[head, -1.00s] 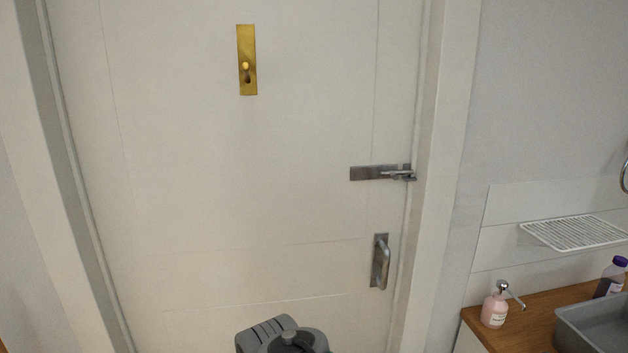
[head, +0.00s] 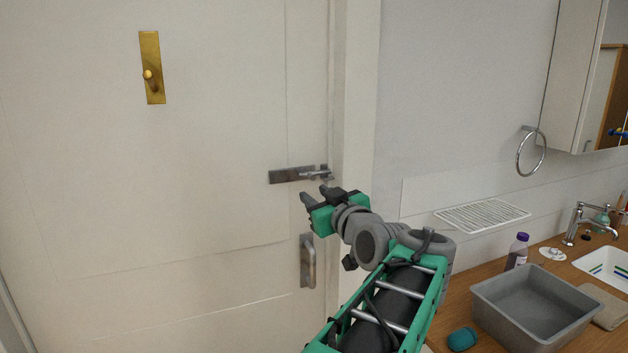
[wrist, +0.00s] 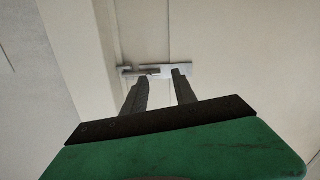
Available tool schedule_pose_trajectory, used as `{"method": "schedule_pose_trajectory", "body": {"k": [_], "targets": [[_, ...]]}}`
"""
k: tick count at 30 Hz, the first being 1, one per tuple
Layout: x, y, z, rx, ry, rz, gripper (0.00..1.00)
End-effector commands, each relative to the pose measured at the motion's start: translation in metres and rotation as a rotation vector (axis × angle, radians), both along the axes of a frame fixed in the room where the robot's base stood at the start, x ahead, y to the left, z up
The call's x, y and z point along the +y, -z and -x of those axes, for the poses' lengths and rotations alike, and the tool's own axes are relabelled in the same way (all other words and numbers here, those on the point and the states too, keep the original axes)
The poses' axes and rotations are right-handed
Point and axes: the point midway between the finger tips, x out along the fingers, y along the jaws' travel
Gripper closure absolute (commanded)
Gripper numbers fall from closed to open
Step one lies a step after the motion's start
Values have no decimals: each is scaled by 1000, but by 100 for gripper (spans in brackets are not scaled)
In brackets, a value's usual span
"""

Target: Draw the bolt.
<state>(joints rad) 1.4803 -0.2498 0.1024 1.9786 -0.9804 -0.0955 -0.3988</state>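A grey metal bolt (head: 290,175) on a flat plate is fixed near the right edge of the white door (head: 190,200). Its knob end lies at the plate's right end, by the door frame. My gripper (head: 316,193) is just below the bolt in the head view, with its two dark fingers spread and nothing between them. In the wrist view the bolt plate (wrist: 180,70) lies beyond the fingertips of my gripper (wrist: 159,78). Its knob end is left of centre there. The fingers appear apart from the bolt.
A door handle (head: 308,262) sits below the bolt, close to my arm. A brass plate with a knob (head: 151,68) is higher on the door. At right, a wooden counter (head: 540,335) holds a grey basin (head: 535,305) and a purple-capped bottle (head: 517,252). A towel ring (head: 531,152) hangs above.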

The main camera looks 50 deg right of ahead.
Motion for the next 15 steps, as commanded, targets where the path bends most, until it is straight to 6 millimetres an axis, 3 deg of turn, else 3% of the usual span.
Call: {"method": "schedule_pose_trajectory", "body": {"k": [1,4,15], "targets": [[-9,-8,12,-19,20,19,67],[-17,-17,16,-39,29,39,67],[-48,-17,-39,-38,28,35,67]]}}
